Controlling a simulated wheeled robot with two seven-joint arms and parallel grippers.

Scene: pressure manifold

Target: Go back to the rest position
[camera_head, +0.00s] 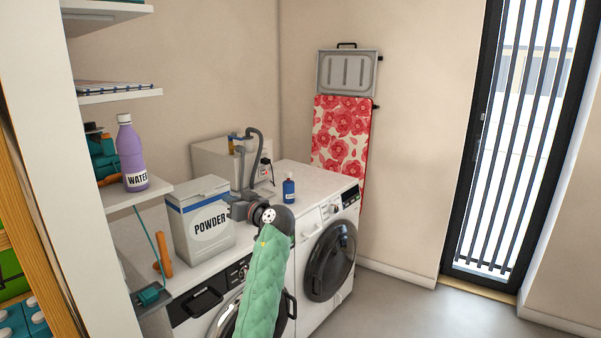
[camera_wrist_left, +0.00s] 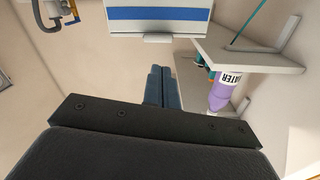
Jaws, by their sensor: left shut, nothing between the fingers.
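My left arm has a green quilted sleeve and rises from the bottom of the head view. My right gripper is in neither view.
A purple water bottle (camera_head: 131,155) stands on a wall shelf (camera_head: 136,194) at the left. A blue bottle (camera_head: 289,189) stands on the right-hand machine (camera_head: 321,230). A grey hose (camera_head: 256,150) rises at the back. Open floor (camera_head: 420,305) lies at the right.

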